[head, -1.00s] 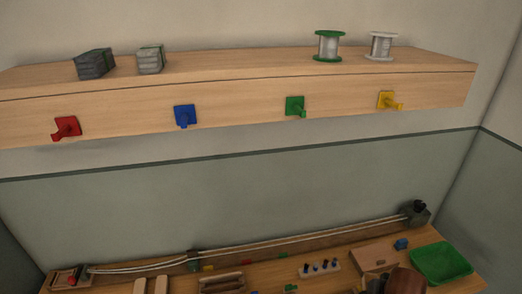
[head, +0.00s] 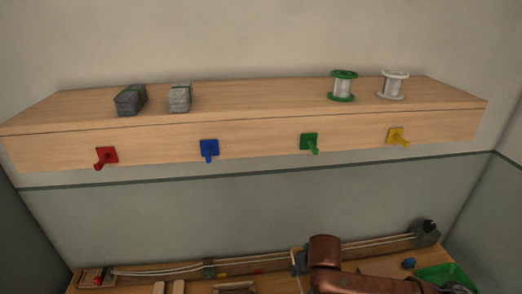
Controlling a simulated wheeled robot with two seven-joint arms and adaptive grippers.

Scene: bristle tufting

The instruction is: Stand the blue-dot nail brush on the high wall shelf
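The high wall shelf (head: 260,96) runs across the upper part of the head view. Its top is bare between the grey bundles at the left and the spools at the right. I cannot make out a nail brush with a blue dot. A copper arm link of mine rises at the lower middle, over the bench. Neither gripper can be made out in this view.
On the shelf stand a dark grey bundle (head: 130,99), a lighter bundle (head: 180,97), a green spool (head: 343,86) and a white spool (head: 392,85). Red (head: 106,157), blue (head: 209,149), green (head: 309,142) and yellow (head: 398,136) pegs jut from its front. Below, the bench holds a small blue object (head: 408,263) and green tray (head: 450,276).

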